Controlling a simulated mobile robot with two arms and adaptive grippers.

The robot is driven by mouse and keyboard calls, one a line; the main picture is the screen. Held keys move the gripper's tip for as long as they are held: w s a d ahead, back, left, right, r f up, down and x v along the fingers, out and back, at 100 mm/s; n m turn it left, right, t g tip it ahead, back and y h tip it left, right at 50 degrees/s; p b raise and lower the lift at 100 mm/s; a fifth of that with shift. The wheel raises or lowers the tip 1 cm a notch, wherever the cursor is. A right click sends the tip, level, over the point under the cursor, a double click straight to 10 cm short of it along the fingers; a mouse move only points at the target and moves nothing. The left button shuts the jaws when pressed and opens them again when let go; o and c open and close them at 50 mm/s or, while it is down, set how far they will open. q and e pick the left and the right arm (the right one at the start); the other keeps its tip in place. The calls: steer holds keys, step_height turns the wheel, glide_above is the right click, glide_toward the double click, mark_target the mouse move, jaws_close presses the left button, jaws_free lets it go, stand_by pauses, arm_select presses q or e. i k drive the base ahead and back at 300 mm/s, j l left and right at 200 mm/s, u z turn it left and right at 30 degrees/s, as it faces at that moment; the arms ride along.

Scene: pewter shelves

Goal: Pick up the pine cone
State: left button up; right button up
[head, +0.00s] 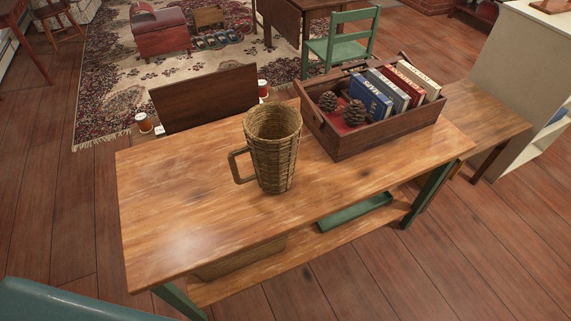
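Two brown pine cones lie side by side in a dark wooden crate on the table. The nearer pine cone (354,113) is close to the books, and the farther pine cone (328,101) sits near the crate's left end. The wooden crate (379,138) stands at the right end of the table and has a red bottom. Several upright books (389,91) fill its right part. Neither of my grippers shows in the head view.
A tall wicker mug (273,150) with a handle stands on the table (185,205), left of the crate. The table's left and front parts are clear. A lower shelf holds a green tray (355,212). A green chair (342,43) stands behind.

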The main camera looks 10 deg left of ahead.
mark_target(354, 115)
steer(key=i+l+u, duration=0.15)
steer(key=u, duration=0.2)
steer(key=i+l+u, duration=0.15)
steer(key=l+u, duration=0.25)
steer(key=i+l+u, duration=0.1)
steer(key=u, duration=0.25)
steer(key=l, duration=0.1)
